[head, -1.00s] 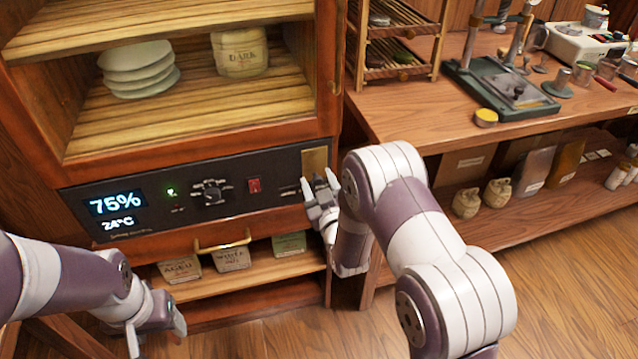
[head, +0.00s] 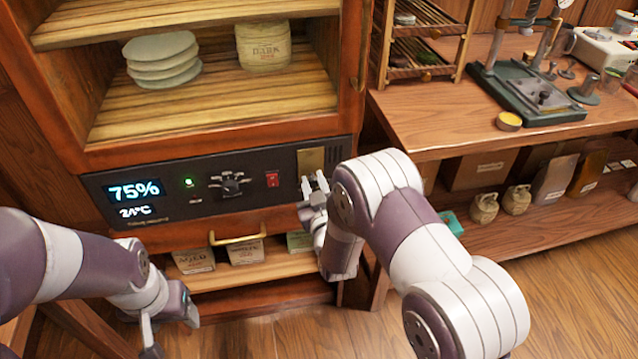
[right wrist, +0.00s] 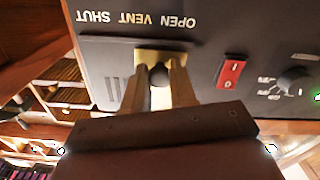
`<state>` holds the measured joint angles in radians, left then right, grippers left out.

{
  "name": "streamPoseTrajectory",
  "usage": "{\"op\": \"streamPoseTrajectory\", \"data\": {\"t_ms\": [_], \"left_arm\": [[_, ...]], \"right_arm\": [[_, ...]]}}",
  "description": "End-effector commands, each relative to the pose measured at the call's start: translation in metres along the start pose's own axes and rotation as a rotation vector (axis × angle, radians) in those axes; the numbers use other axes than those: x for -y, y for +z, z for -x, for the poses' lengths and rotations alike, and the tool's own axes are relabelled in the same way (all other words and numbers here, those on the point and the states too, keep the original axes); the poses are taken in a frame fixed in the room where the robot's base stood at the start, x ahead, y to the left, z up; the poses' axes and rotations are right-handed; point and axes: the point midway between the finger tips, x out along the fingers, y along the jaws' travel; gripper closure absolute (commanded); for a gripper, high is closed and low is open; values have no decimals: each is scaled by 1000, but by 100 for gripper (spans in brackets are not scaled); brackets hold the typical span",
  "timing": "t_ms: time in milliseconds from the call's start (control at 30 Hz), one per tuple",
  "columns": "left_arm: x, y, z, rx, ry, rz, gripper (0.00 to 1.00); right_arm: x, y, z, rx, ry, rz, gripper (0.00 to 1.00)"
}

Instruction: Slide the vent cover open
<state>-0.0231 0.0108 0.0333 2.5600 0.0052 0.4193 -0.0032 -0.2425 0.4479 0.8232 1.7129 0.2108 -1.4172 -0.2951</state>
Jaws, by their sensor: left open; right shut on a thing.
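The vent cover is a brass plate (head: 311,161) at the right part of the cabinet's black control panel (head: 160,200). In the right wrist view, upside down, the brass plate (right wrist: 150,56) sits near the word OPEN, with dark slots (right wrist: 116,88) uncovered on the SHUT side. My right gripper (head: 314,184) is at the cover; the right wrist view shows its fingers (right wrist: 160,84) shut on the dark knob (right wrist: 158,74). The slots (head: 336,154) also show right of the plate in the head view. My left gripper (head: 168,322) is open and empty, low in front of the cabinet.
A red switch (head: 272,179) and a dial (head: 230,184) are left of the cover. A brass handle (head: 238,239) projects below the panel. A wooden workbench (head: 440,115) stands to the right. Open floor lies in front.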

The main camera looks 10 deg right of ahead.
Motion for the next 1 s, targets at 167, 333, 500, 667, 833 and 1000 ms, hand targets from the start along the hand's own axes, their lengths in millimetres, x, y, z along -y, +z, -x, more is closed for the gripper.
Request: {"op": "streamPoseTrajectory", "data": {"t_ms": [167,333,500,667,833,1000], "left_arm": [[0,0,0,0,0,0,38],[0,0,0,0,0,0,38],[0,0,2,0,0,0,38],[0,-1,6,0,0,0,38],[0,-1,8,0,0,0,38],[0,-1,9,0,0,0,38]], "right_arm": [[0,0,0,1,0,-1,48],[0,0,0,1,0,-1,48],[0,0,13,3,-2,0,48],[0,-1,55,3,-3,0,48],[0,0,99,3,-3,1,48],[0,0,123,1,-2,0,48]]}}
